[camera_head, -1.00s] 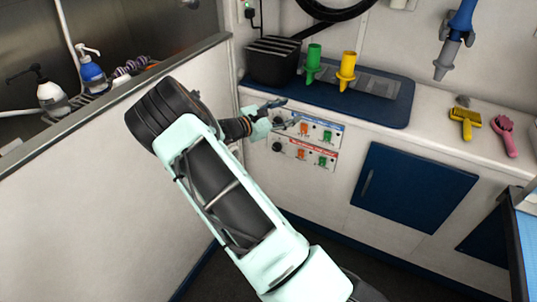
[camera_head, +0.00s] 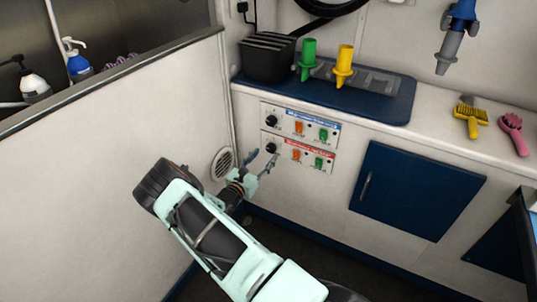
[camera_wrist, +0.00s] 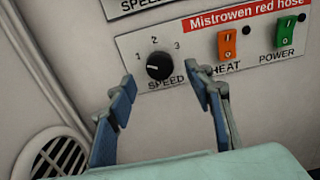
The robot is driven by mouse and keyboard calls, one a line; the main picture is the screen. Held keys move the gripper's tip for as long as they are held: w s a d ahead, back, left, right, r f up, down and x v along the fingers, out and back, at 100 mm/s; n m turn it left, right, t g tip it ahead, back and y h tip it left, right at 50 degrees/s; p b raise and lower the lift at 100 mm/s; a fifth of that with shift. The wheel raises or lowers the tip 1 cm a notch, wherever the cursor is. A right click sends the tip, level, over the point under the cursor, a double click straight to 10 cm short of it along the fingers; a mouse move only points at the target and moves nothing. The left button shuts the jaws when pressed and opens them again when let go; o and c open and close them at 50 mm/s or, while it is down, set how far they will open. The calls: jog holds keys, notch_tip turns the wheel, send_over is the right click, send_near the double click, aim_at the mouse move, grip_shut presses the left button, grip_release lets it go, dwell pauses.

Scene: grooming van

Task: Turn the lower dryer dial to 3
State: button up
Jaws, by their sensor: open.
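The lower dryer dial (camera_wrist: 159,66) is a round black knob on the red-labelled lower panel (camera_wrist: 184,50). The numbers 1, 2 and 3 arc above it and SPEED is printed below. Its white mark points left, on the side of the 1. The dial also shows in the head view (camera_head: 271,147). My gripper (camera_head: 262,161) is open and empty just in front of and below the dial. In the wrist view, its blue fingertips (camera_wrist: 164,84) stand to the left and right of the dial, apart from it.
An orange HEAT switch (camera_wrist: 227,43) and a green POWER switch (camera_wrist: 286,33) sit right of the dial. The blue-labelled upper panel (camera_head: 311,128) is directly above. A round wall vent (camera_head: 223,163) is left of my gripper.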

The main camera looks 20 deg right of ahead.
aim_at(270, 150)
jog(key=shift+b+x, duration=0.45)
jog(key=shift+x, duration=1.75)
jog(key=shift+c, duration=0.3)
jog(key=c, duration=1.1)
